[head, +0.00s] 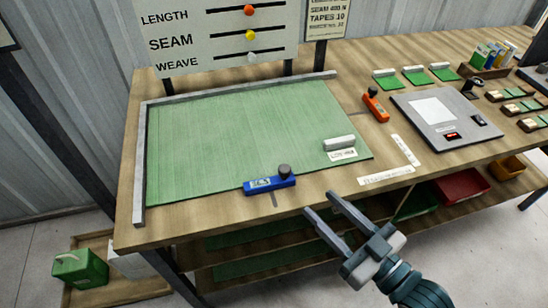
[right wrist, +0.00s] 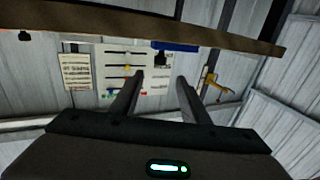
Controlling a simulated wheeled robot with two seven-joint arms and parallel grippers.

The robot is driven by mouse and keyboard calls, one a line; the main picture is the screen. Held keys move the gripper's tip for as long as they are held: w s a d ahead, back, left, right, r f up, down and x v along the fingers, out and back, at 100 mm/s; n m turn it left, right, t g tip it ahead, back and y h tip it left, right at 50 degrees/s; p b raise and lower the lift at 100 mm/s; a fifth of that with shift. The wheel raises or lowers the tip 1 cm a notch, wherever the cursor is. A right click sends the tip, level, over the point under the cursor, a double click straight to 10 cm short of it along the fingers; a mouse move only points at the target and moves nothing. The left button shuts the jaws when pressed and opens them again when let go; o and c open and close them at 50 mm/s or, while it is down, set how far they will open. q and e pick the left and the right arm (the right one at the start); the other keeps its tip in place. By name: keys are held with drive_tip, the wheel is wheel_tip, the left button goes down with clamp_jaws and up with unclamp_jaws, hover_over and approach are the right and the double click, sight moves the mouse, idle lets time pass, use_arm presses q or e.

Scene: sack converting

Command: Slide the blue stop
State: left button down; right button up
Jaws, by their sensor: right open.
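The blue stop (head: 269,184) is a blue block with a dark knob on top and a small label on its front. It sits at the front edge of the green sheet (head: 240,135), near the table's front edge. In the right wrist view the blue stop (right wrist: 175,46) shows at the table edge, above and beyond the fingers. My right gripper (head: 320,203) is open and empty in front of the table edge, to the right of the blue stop and apart from it. The right wrist view shows its two spread fingers (right wrist: 160,77). My left gripper is not in view.
A grey block (head: 339,142) lies on the sheet's right part. An orange stop (head: 375,105) stands further right, beside a grey panel (head: 440,118). Grey rails (head: 140,165) border the sheet at left and back. A slider board (head: 215,35) stands behind. Wood left of the blue stop is clear.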

sight(281, 166)
drive_tip(key=shift+w, duration=0.1)
drive_tip(key=p+x, duration=0.3)
drive_tip(key=x, duration=1.3)
drive_tip(key=shift+w+a, duration=0.15)
drive_tip(key=shift+a, duration=0.1)
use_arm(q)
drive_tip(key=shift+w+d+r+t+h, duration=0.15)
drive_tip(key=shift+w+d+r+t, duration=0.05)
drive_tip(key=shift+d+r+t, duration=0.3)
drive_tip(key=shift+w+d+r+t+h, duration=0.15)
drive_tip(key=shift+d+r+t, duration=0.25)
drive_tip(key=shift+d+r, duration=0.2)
use_arm(e)
drive_tip(key=shift+w+a, duration=0.3)
drive_tip(key=shift+s, duration=0.1)
clamp_jaws()
